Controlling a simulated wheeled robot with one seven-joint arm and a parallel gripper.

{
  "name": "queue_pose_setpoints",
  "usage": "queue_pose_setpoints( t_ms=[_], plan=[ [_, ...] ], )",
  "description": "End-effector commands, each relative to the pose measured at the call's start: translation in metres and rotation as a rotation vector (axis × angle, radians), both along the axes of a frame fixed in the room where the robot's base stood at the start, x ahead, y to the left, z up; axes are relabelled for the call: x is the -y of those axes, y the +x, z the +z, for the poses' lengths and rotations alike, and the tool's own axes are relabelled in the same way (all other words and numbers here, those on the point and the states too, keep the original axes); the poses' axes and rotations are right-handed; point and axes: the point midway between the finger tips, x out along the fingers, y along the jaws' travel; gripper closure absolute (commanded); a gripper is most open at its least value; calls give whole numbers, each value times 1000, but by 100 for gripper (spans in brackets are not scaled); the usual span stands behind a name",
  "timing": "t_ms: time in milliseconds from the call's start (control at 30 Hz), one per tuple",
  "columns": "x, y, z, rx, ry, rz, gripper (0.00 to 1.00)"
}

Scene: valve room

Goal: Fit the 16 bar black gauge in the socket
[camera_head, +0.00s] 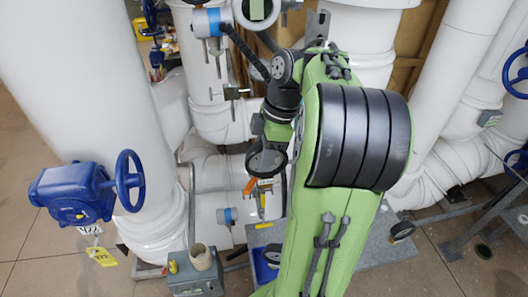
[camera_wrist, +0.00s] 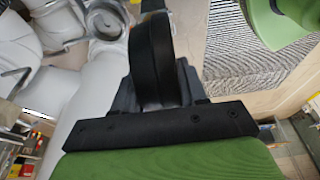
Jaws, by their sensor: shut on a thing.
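My gripper (camera_head: 270,145) is shut on a round black-rimmed gauge (camera_head: 267,163), which hangs in the middle of the head view, in front of the white pipes. The wrist view shows this gauge (camera_wrist: 152,65) nearly edge-on as a dark curved shape between my fingers. Its dial marking cannot be read in either view. Just below the gauge in the head view is a small fitting with an orange part (camera_head: 250,185) and a yellow part (camera_head: 262,201). I cannot make out the socket for certain, nor whether the gauge touches the fitting.
A blue valve actuator with handwheel (camera_head: 75,195) stands at left. A grey box with a beige cup (camera_head: 200,257) is at bottom. White pipes crowd the back.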

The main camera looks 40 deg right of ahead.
Motion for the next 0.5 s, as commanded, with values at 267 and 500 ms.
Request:
queue_pose_setpoints(
  t_ms=[267,500],
  plan=[
    [18,27,0,3,1,4,84],
    [33,50,-1,2,1,3,84]
  ],
)
